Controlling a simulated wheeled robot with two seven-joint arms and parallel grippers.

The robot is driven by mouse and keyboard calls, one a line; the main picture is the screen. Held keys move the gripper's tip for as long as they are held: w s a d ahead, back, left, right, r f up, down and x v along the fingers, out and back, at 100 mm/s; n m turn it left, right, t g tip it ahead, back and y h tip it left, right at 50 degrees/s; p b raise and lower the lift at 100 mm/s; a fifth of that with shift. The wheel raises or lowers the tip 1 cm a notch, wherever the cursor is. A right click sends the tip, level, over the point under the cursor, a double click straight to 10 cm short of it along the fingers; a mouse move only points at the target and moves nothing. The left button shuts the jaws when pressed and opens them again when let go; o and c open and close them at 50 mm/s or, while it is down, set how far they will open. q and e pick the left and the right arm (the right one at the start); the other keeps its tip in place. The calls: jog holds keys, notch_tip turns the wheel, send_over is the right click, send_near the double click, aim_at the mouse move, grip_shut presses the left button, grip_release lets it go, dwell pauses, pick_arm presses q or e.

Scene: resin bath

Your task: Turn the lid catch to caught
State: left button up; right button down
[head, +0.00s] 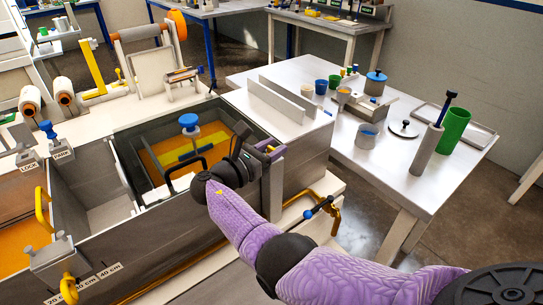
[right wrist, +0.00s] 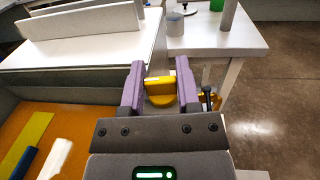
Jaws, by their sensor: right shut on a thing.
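My right gripper (head: 270,148) reaches over the near right corner of the bath (head: 180,236). In the right wrist view the fingers (right wrist: 160,66) stand on both sides of a yellow catch piece (right wrist: 160,90), and the gripper is shut on it. I take this piece to be the lid catch. In the head view my gripper and arm mostly hide the catch. How far it is turned is not clear. My left gripper is not in view.
A blue knob (head: 189,121) stands over the bath's orange-floored compartment. Right of the bath, a white table (head: 395,180) holds several cups, a green cylinder (head: 453,131) and a tray.

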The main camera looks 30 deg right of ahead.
jog(key=shift+g, duration=0.3)
jog(key=shift+c, duration=1.6)
grip_release()
jog(key=s+a+b, duration=0.1)
jog(key=a, duration=0.8)
jog(key=shift+s+a, duration=0.25)
jog(key=shift+a, duration=0.1)
jog(key=shift+a, duration=0.1)
